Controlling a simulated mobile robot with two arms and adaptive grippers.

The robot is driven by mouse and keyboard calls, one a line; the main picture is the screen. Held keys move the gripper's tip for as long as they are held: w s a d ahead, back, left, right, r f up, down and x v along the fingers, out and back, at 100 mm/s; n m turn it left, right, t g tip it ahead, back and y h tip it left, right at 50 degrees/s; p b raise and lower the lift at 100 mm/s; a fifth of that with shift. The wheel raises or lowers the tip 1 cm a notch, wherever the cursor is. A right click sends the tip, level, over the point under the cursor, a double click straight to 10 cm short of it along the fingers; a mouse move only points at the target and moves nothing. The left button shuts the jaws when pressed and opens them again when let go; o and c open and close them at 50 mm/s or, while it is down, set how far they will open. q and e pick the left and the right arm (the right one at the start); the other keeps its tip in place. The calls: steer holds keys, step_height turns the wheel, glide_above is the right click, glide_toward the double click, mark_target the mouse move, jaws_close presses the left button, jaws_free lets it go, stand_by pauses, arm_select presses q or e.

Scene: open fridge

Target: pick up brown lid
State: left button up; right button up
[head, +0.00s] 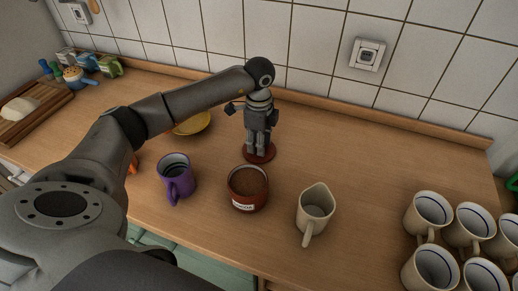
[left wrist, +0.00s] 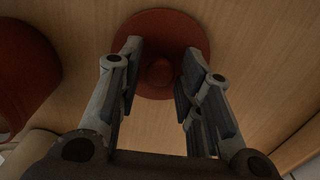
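The brown lid (head: 270,154) is a reddish-brown disc lying on the wooden counter, behind the open brown canister. My left gripper (head: 257,150) points straight down over the lid and hides its middle in the head view. In the left wrist view the round lid (left wrist: 160,22) shows with its small knob between my left gripper's fingers (left wrist: 160,75). The fingers are open, one on each side of the knob, with gaps visible between. My right gripper is not in view.
The labelled brown canister (head: 248,188) stands just in front of the lid. A purple mug (head: 176,178) is to the left, a cream pitcher (head: 315,212) to the right. A yellow dish (head: 192,124) sits behind my arm. Several white mugs (head: 430,211) stand far right; counter between is clear.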

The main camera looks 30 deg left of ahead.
arm_select(q)
jaws_close()
